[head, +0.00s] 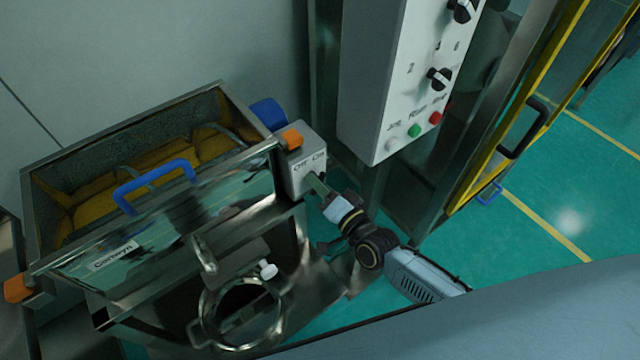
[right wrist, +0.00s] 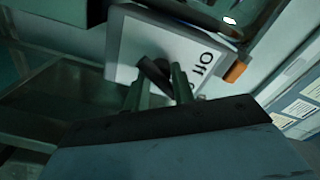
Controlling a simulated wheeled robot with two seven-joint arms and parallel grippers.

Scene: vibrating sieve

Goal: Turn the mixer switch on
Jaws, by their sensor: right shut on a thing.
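The mixer switch box (head: 307,159) is a small light grey box marked "Off" and "On", fixed at the right corner of the metal sieve hopper. In the right wrist view the switch box (right wrist: 125,62) fills the upper middle, with the "Off" lettering readable. A dark switch knob (right wrist: 153,75) on its face sits between the fingers of my right gripper (right wrist: 160,82), which is shut on it. In the head view my right gripper (head: 318,186) reaches the box face from the lower right and hides the knob. My left gripper is not in view.
The metal hopper (head: 228,192) has a blue handle (head: 155,183) and orange corner pieces. A grey control panel (head: 385,90) with black knobs and green and red buttons hangs just right of the switch box. A yellow-framed door (head: 520,105) stands further right, over green floor.

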